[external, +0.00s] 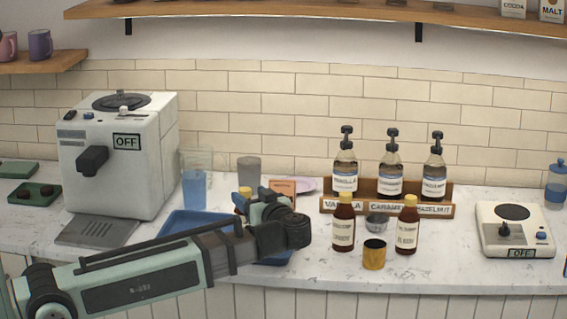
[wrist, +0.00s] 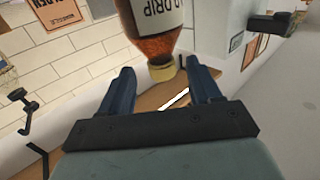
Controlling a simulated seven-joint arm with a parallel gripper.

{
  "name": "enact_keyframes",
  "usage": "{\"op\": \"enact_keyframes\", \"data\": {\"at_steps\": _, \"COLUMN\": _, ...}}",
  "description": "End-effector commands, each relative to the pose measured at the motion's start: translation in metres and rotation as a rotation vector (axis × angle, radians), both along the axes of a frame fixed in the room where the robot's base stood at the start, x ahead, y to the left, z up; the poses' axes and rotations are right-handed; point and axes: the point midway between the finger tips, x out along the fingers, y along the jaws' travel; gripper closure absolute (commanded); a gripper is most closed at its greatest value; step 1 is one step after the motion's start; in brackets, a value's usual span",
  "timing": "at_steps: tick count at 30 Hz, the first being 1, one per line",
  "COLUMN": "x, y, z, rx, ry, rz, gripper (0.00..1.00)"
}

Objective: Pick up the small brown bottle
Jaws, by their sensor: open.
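A brown bottle with a pale label reading "DRIP" and a yellow cap (wrist: 150,25) fills the upper middle of the wrist view, where it appears upside down. My gripper (wrist: 162,78) is open. Its two blue fingers lie either side of the cap in that view; I cannot tell whether they touch it. In the external view my gripper (external: 258,205) is over the blue tray (external: 187,222), and a yellow cap (external: 245,191) shows just behind it, the rest hidden. Two more brown bottles with yellow caps stand right of it, one left (external: 343,222) and one right (external: 407,225).
A syrup rack (external: 437,209) with three pump bottles stands behind the two brown bottles. A blue glass (external: 195,190), a grey cup (external: 248,168) and the coffee machine (external: 150,165) are near my gripper.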

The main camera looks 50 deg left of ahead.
Motion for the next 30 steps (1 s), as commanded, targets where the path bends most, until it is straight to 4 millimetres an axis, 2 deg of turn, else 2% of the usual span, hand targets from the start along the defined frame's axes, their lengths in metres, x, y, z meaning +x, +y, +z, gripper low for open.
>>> {"op": "enact_keyframes", "data": {"at_steps": 12, "x": 0.002, "y": 0.044, "z": 0.001, "rx": 0.0, "ry": 0.0, "rz": 0.001, "gripper": 0.37}}
{"op": "enact_keyframes", "data": {"at_steps": 21, "x": 0.003, "y": 0.049, "z": 0.001, "rx": 0.0, "ry": 0.0, "rz": -0.001, "gripper": 0.37}}
{"op": "enact_keyframes", "data": {"at_steps": 30, "x": 0.003, "y": 0.049, "z": 0.001, "rx": 0.0, "ry": 0.0, "rz": -0.001, "gripper": 0.65}}
